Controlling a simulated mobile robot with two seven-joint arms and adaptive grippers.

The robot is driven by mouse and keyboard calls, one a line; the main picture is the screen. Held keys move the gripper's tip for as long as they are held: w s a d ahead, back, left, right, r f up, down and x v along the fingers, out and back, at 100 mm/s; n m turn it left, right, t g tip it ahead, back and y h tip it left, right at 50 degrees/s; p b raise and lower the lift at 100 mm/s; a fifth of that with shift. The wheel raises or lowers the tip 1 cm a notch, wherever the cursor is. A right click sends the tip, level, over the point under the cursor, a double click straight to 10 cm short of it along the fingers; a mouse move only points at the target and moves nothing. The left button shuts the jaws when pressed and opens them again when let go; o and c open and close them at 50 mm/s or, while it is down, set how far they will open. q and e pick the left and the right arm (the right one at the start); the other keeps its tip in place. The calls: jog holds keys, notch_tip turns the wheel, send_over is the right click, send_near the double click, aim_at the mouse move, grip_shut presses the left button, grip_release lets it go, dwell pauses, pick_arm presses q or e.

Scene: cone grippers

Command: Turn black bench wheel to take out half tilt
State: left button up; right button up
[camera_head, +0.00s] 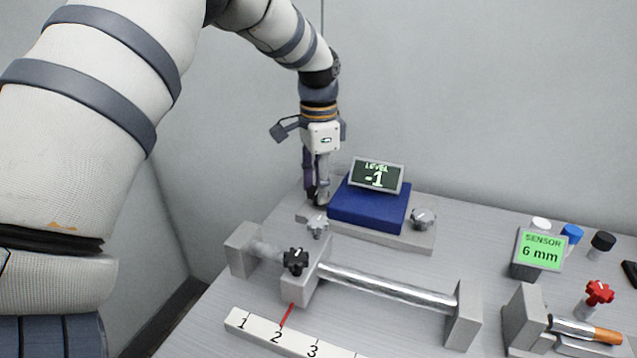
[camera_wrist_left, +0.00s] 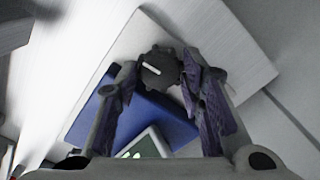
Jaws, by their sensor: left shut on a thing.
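My left gripper (camera_head: 317,197) points down at the left end of the grey base plate (camera_head: 418,241), beside the blue block (camera_head: 366,206). In the left wrist view its fingers (camera_wrist_left: 158,82) are shut on a dark wheel (camera_wrist_left: 157,70) with a white pointer mark. In the head view this wheel is hidden by the gripper. A display (camera_head: 376,177) on the blue block reads "LEVEL -1". Grey wheels stand at the plate's front left (camera_head: 317,227) and right (camera_head: 424,218). My right gripper is not in view.
In front, a rail (camera_head: 390,288) carries a slider with a black knob (camera_head: 295,260); its red pointer is near 2 on a white scale (camera_head: 262,325). A green sensor display (camera_head: 541,250) reads "6 mm". A red knob (camera_head: 598,293) and small coloured caps stand right. A wall is behind.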

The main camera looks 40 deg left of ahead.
pick_arm(q)
jog(key=o, duration=1.1)
jog(key=shift+o, duration=0.2)
notch_tip(320, 180, up, 8)
jog(key=shift+f, duration=0.1)
